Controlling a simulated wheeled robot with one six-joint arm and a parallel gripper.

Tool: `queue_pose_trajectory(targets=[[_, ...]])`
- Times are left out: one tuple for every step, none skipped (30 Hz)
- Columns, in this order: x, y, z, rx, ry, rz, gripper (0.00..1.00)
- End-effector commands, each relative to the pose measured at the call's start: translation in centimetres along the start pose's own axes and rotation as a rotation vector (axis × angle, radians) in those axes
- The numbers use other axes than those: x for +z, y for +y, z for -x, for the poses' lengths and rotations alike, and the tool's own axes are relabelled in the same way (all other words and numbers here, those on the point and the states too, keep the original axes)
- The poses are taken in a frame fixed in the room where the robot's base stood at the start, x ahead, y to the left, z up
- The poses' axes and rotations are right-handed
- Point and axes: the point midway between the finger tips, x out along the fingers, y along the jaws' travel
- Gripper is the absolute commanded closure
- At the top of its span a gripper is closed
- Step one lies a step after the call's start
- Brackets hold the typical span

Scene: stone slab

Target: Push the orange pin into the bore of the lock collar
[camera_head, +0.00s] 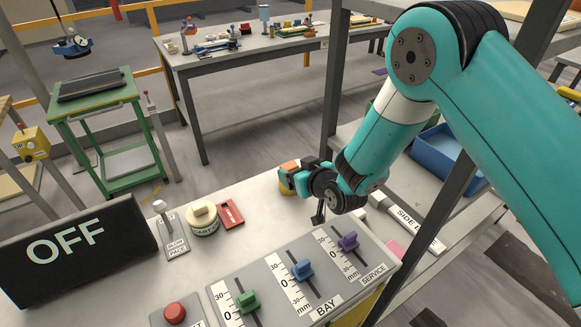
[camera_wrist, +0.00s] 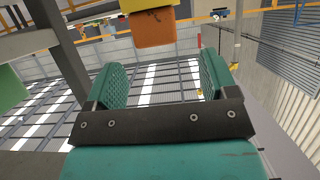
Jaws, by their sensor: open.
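The orange pin (camera_wrist: 153,28) shows as a block-like orange end at the top of the wrist view, against a yellow body (camera_wrist: 148,5) that I take to be the lock collar. The wrist picture looks upside down. In the head view the orange pin (camera_head: 290,166) is above the yellow collar (camera_head: 287,189), partly covered by my gripper (camera_head: 294,178). My gripper is open; the wrist view shows both fingers (camera_wrist: 160,80) apart with nothing between them. The pin lies beyond the fingertips. The bore and the pin's depth in it are hidden.
A panel with green (camera_head: 248,301), blue (camera_head: 302,270) and purple (camera_head: 348,241) sliders stands before the gripper. A round tin (camera_head: 202,222), red block (camera_head: 231,214), lever (camera_head: 166,220) and OFF sign (camera_head: 78,250) are to the left. A grey shelf post (camera_head: 334,100) stands close behind.

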Motion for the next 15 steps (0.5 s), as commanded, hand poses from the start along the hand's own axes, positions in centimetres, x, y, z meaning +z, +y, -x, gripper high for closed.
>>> queue_pose_trajectory(targets=[[-0.1, -0.1, -0.3, -0.001, 0.0, 0.0, 0.21], [-0.1, -0.1, -0.4, -0.001, 0.0, 0.0, 0.21], [-0.1, 0.0, -0.6, -0.001, 0.0, 0.0, 0.21], [-0.1, 0.0, -0.8, -0.001, 0.0, 0.0, 0.21], [-0.1, 0.0, -1.0, -0.001, 0.0, 0.0, 0.21], [-0.1, 0.1, -1.4, -0.001, 0.001, 0.0, 0.21], [-0.1, 0.1, -1.8, -0.001, -0.001, 0.0, 0.21], [-0.1, 0.2, -2.2, -0.001, 0.0, 0.0, 0.21], [-0.1, 0.2, -2.8, -0.001, 0.0, 0.0, 0.21], [0.0, 0.3, -3.2, 0.0, 0.0, 0.0, 0.21], [0.0, 0.3, -3.5, 0.0, 0.0, 0.0, 0.21], [0.1, 0.3, -4.1, -0.001, 0.0, 0.0, 0.21], [0.1, 0.3, -4.5, -0.001, 0.001, 0.001, 0.21], [0.1, 0.3, -4.8, -0.001, 0.001, 0.001, 0.21], [0.2, 0.3, -5.1, -0.001, 0.001, 0.001, 0.21]])
